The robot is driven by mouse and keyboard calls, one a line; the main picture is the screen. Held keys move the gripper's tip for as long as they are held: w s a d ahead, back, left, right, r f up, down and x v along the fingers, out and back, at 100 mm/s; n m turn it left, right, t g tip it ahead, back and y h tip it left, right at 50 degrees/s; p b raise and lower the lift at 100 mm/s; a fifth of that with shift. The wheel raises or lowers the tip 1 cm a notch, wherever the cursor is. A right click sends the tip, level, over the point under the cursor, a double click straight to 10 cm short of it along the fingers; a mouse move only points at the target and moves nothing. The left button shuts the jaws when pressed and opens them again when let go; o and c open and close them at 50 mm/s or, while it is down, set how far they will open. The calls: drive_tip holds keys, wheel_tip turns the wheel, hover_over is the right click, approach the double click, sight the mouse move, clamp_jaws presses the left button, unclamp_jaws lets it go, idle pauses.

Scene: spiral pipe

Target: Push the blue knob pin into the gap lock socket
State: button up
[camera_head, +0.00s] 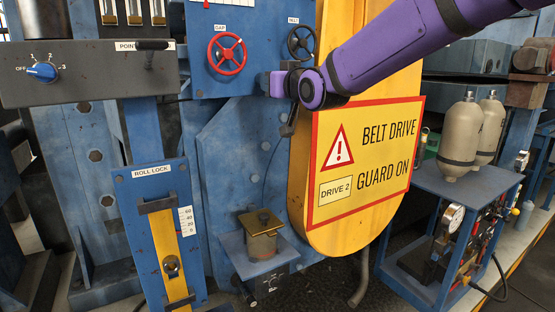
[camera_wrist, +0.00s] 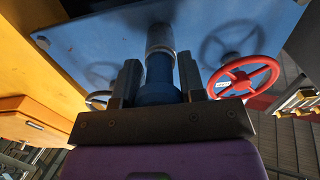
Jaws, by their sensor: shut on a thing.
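My gripper (camera_wrist: 160,62) is shut on the blue knob pin (camera_wrist: 158,82), with one dark finger on each side of the knob. A grey metal cylinder (camera_wrist: 160,38) extends from the knob to the blue panel in the wrist view. I cannot tell whether it is the pin's shank or the gap lock socket's collar, nor how deep the pin sits. In the head view my gripper (camera_head: 283,84) is at the lower edge of the blue panel (camera_head: 255,20), between and below the two handwheels. The socket opening is hidden.
A red handwheel (camera_head: 227,53) under the GAP label and a black handwheel (camera_head: 301,42) under the BELT label flank the gripper. The yellow belt guard (camera_head: 300,190) stands close on the right. A brass-coloured block (camera_head: 262,240) sits on a ledge below.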

drive_tip(key=shift+w+a, duration=0.25)
drive_tip(key=shift+w, duration=0.1)
idle(1.8)
drive_tip(key=shift+c, duration=0.7)
drive_tip(key=shift+w+a+r, duration=0.1)
drive_tip(key=shift+w+a, duration=0.05)
drive_tip(key=shift+w, duration=0.1)
idle(1.3)
drive_tip(key=o, duration=1.2)
drive_tip(key=shift+c, duration=0.2)
drive_tip(key=shift+s, duration=0.1)
